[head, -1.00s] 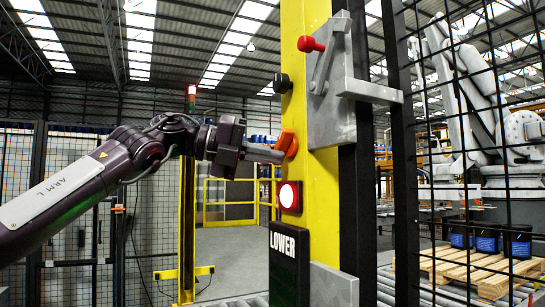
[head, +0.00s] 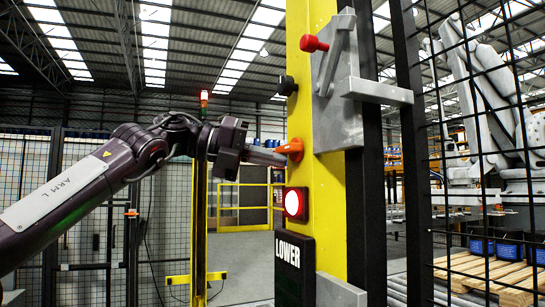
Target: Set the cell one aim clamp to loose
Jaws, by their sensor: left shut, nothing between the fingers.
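An orange lever (head: 289,150) sits on the yellow post (head: 327,220) and lies nearly level, its end pointing left. No label shows on it, so I cannot confirm that it is the aim clamp. My left gripper (head: 283,158) is shut and empty, its fingertips at the lever's left end, touching it or very close. A black knob (head: 286,85) is above the lever on the post. A lit white button in a red frame (head: 295,204) is below it. My right gripper is out of view.
A grey bracket (head: 340,105) with a red-knobbed handle (head: 312,44) juts from the post. Black mesh fencing (head: 440,130) stands to the right, with pails (head: 509,247) on a pallet (head: 485,268) behind it. A LOWER sign (head: 289,255) is below the button.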

